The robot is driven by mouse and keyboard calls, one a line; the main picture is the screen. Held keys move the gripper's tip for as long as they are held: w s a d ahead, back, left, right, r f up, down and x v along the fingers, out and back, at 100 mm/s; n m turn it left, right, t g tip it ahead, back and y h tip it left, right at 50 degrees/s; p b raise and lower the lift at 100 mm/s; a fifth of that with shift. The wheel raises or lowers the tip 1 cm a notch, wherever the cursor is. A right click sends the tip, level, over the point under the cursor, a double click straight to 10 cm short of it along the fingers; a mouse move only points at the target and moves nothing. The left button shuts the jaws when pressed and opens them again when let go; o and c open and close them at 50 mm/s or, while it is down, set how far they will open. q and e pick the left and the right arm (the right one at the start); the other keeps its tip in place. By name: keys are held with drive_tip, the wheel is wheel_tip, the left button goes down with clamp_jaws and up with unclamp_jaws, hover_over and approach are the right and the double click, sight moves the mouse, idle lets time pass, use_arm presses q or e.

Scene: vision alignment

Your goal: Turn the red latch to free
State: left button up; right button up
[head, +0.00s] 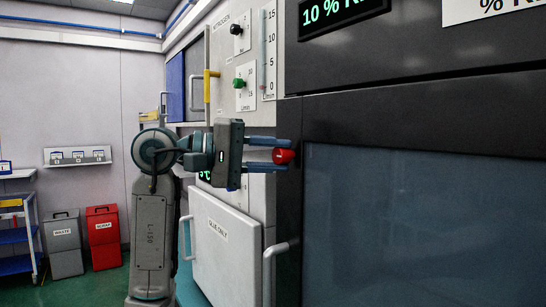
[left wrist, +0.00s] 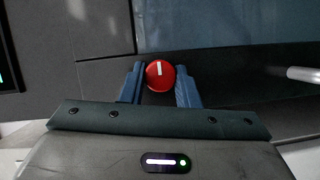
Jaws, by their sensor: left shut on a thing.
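The red latch (head: 283,156) is a small round knob on the dark front of the large machine, left of its wide glass window in the head view. My left gripper (head: 279,155) reaches it from the left, its blue fingers above and below the knob. In the left wrist view the red latch (left wrist: 160,75) sits between the two blue fingertips (left wrist: 160,82), with a short white mark upright on its face. The left gripper is shut on the latch. My right gripper is in neither view.
The dark window panel (head: 425,220) fills the right side. A white cabinet door (head: 226,245) and a silver handle (head: 277,250) are below my left arm. A yellow handle (head: 207,86) and green knob (head: 239,83) are above. Grey (head: 64,245) and red bins (head: 103,237) stand far left.

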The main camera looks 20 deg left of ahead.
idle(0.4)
use_arm(q)
drive_tip(key=o, duration=1)
drive_tip(key=shift+c, duration=0.2)
drive_tip(key=shift+s+a+b, duration=0.25)
drive_tip(key=shift+a+b, duration=0.05)
drive_tip(key=shift+a, duration=0.2)
drive_tip(key=b+v, duration=0.3)
drive_tip(key=v, duration=0.6)
drive_tip(key=shift+s+a, duration=0.2)
drive_tip(key=shift+a, duration=0.05)
